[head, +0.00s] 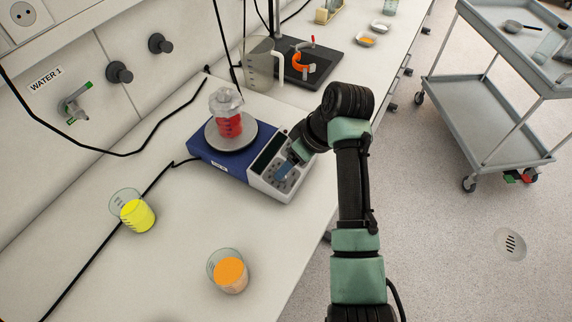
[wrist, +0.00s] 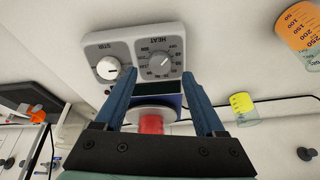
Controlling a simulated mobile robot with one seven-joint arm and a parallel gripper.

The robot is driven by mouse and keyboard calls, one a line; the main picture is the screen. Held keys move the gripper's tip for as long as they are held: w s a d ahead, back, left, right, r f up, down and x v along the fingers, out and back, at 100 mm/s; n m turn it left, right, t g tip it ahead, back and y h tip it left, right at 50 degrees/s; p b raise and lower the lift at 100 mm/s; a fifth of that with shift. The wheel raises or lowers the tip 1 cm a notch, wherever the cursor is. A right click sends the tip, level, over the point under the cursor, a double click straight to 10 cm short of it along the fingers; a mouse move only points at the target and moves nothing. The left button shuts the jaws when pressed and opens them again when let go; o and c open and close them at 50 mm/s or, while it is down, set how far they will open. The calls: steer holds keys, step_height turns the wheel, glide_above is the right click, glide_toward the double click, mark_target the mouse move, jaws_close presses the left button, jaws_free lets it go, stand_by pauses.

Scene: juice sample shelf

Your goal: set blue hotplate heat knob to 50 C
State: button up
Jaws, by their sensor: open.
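The blue hotplate (head: 215,165) stands on the bench with a light grey control panel (head: 263,185) on its front edge. In the wrist view the panel appears upside down. The grey heat knob (wrist: 158,64) sits inside a ring of numbers, and its exact setting is too small to read. The white stir knob (wrist: 108,68) is left of it. My gripper (wrist: 159,75) is open, its blue fingers on either side of the heat knob in the picture; contact cannot be told. In the head view my gripper (head: 285,174) is over the panel and hides part of it.
A flask of red liquid (head: 229,124) stands on the round plate (head: 244,143). Beakers of yellow (head: 137,215) and orange liquid (head: 230,275) stand to the left and front. A clear jug (head: 261,66) and a black stand base (head: 312,68) are behind. Black cables cross the bench.

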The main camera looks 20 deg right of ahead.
steer(key=shift+x, duration=2)
jaws_close()
